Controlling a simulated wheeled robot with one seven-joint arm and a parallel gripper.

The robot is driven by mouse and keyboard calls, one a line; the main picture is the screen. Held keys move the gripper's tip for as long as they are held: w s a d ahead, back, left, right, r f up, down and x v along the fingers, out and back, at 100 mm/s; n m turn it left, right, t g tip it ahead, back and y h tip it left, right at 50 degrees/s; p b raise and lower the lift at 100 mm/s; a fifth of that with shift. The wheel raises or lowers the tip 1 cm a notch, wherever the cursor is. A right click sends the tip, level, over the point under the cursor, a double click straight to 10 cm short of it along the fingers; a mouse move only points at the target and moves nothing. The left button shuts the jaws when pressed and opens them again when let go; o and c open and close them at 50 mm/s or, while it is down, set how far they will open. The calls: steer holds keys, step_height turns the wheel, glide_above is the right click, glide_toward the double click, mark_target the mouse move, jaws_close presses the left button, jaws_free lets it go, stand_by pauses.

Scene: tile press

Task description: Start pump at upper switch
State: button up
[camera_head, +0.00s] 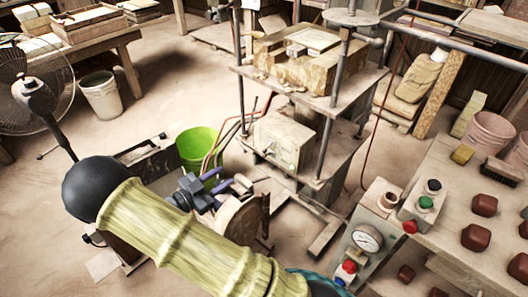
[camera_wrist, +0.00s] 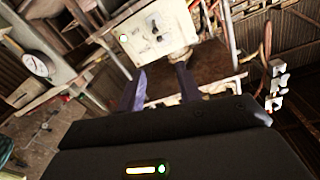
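A pale, worn control box (camera_head: 284,141) stands on the lower shelf of the press. In the wrist view, its front panel (camera_wrist: 165,42) fills the upper middle, tilted, with small dark switches (camera_wrist: 156,30) near its centre and a lit green lamp (camera_wrist: 124,38) at its left. Which of the switches is the upper one is hard to tell at this size. My gripper (camera_head: 217,179) is left of and nearer than the box. Its two purple fingers stand apart and empty, pointing toward the box's lower edge in the wrist view (camera_wrist: 161,72). They appear apart from the panel.
A gauge unit (camera_head: 366,239) with red and blue buttons stands at the lower right, beside a button box (camera_head: 420,204). The press's upper plate (camera_head: 262,86) and posts surround the box. Red and dark hoses run at its left, near a green bucket (camera_head: 197,146).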

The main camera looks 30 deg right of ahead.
mark_target(264, 151)
steer(key=x, duration=1.7)
steer(key=shift+w+d+p, duration=0.1)
steer(key=shift+d+p, duration=0.1)
steer(key=shift+p, duration=0.2)
steer(key=shift+c, duration=0.4)
jaws_close()
